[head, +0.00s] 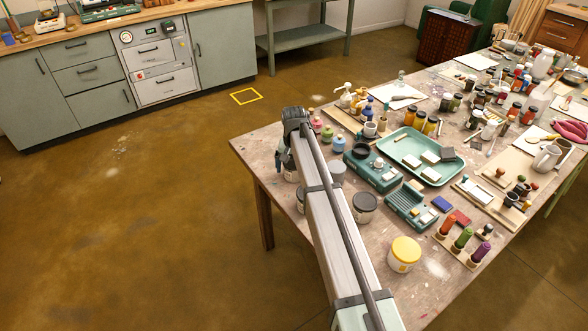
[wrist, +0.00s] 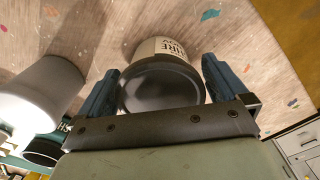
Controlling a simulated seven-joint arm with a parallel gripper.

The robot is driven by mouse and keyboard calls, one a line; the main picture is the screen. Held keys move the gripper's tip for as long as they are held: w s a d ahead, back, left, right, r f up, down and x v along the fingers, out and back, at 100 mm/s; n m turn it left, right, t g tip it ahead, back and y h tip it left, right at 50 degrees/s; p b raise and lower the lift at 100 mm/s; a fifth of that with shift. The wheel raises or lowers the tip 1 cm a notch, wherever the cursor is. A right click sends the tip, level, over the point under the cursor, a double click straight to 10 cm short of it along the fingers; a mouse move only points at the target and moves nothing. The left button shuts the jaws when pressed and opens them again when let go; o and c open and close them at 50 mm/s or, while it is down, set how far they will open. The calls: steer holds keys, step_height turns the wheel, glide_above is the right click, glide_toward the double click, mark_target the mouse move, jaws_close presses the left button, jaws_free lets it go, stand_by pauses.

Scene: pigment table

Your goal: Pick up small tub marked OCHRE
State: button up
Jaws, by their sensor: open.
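A pale tub with a dark lid (wrist: 162,86) shows in the wrist view, its label partly readable and ending in "RE", which fits OCHRE. My gripper (wrist: 160,68) is open, with one blue finger on each side of this tub. The tub lies between the fingers; I cannot tell whether either touches it.
A grey-looking tub (wrist: 40,92) stands close beside one finger in the wrist view. Right of my arm in the head view are a dark-lidded tub (head: 364,207), a yellow-lidded tub (head: 404,254) and a green tray (head: 448,176). Bottles and jars crowd the table's far part.

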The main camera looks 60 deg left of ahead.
steer(key=shift+c, duration=0.4)
steer(key=c, duration=1)
